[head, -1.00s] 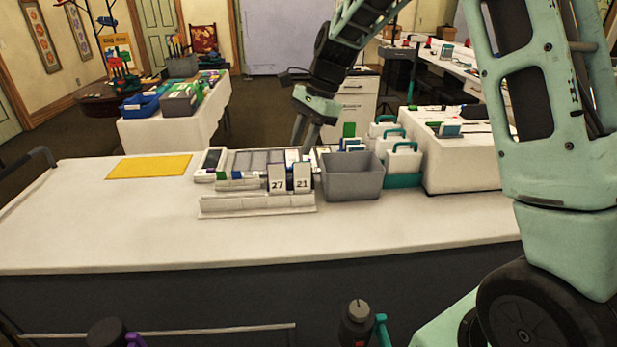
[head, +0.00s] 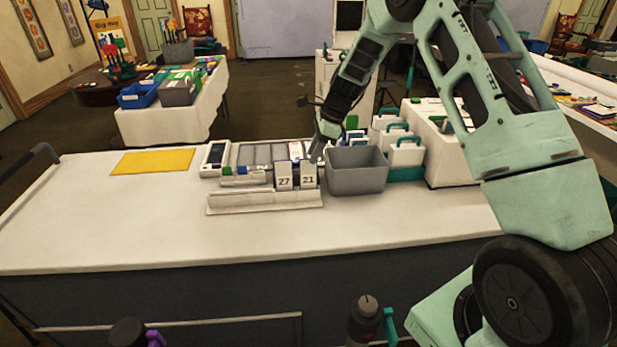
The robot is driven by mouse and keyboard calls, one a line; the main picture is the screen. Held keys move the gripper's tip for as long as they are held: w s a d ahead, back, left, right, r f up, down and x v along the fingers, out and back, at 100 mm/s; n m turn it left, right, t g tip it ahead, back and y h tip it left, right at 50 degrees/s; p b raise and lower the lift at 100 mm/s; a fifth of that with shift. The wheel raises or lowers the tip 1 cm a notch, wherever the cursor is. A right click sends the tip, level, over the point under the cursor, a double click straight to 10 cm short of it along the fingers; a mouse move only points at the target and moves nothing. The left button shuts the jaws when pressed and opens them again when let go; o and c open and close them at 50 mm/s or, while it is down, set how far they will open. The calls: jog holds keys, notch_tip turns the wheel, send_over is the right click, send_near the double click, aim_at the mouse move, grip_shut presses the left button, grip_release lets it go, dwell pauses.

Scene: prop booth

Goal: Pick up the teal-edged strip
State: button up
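I cannot clearly pick out a teal-edged strip in the head view. Small strips with coloured ends (head: 241,170) lie in front of a grey slotted tray (head: 262,153), and their edge colours are too small to tell apart surely. My gripper (head: 317,157) points down just behind and right of the two white cards marked 27 (head: 284,177) and 21 (head: 308,176), left of the grey bin (head: 356,178). Its fingertips are small and partly hidden by the cards, so I cannot tell whether it is open or holding something.
A white stepped rack (head: 265,201) stands in front of the cards. White cases with teal handles (head: 405,153) stand behind the bin. A white device (head: 214,158) and a yellow mat (head: 152,161) lie to the left. The front of the white table (head: 150,225) is clear.

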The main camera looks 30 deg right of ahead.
aim_at(306, 166)
jog(key=shift+p+x, duration=1.25)
jog(key=shift+x, duration=1.6)
jog(key=shift+a, duration=0.2)
grip_shut()
